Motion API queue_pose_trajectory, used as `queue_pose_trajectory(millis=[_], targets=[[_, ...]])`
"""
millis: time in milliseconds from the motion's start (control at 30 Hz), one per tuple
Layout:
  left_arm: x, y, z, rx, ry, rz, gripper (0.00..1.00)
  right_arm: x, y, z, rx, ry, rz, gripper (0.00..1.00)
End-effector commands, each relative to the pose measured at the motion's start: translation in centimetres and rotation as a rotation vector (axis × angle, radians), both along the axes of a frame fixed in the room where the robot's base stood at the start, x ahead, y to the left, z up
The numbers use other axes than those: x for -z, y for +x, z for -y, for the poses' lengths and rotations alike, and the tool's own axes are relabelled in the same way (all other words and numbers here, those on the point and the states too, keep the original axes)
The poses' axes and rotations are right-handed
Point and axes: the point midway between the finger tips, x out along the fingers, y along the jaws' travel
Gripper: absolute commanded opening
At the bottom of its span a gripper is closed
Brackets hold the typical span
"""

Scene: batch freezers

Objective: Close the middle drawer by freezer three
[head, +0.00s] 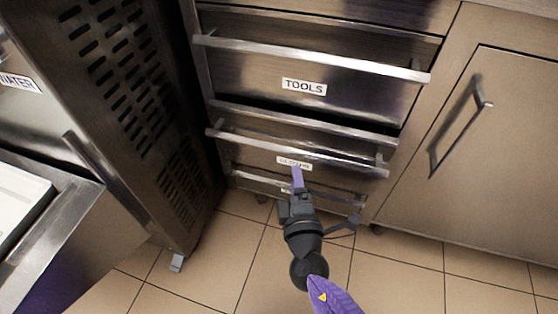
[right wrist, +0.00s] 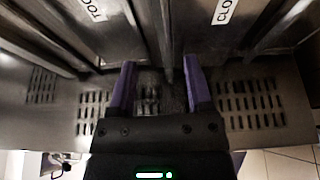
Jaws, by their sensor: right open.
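The middle drawer (head: 340,166) is a steel front with a bar handle (head: 300,153), below the drawer labelled TOOLS (head: 250,75). Its bright top edge stands out below a dark gap, so it looks partly open. Its label, partly covered by my gripper in the head view, begins "CLO" in the right wrist view (right wrist: 226,10). My right gripper (head: 297,176) is open and empty, its purple fingers in front of the middle drawer, just below the handle. I cannot tell whether it touches the drawer. The right wrist view shows both fingers (right wrist: 158,85) apart. My left gripper is out of view.
A lower drawer handle (head: 260,182) runs below the middle drawer. A vented steel machine (head: 120,90) stands close on the left, with a counter (head: 70,200) in front of it. A cabinet door with a handle (head: 458,125) is on the right. The tiled floor (head: 400,275) is clear.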

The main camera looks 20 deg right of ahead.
Motion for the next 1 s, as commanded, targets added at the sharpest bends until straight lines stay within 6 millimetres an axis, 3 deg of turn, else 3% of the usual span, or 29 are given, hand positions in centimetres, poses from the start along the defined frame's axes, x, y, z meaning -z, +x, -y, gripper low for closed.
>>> queue_pose_trajectory(millis=[100,300,500,700,767,1000], targets=[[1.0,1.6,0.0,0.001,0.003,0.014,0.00,0.4,3.0,0.6,0.002,0.002,-0.004,0.65],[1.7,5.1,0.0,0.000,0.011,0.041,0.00,0.5,6.7,1.3,0.000,0.001,-0.007,0.65],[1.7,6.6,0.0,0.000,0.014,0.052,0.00,0.3,8.0,1.6,-0.001,0.001,-0.007,0.65],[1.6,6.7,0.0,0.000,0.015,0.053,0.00,0.2,8.1,1.7,-0.001,0.001,-0.007,0.65],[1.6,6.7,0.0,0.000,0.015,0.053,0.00,0.2,8.1,1.7,-0.001,0.001,-0.007,0.56],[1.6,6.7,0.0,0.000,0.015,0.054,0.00,0.2,8.0,1.7,-0.001,0.001,-0.007,0.05]])
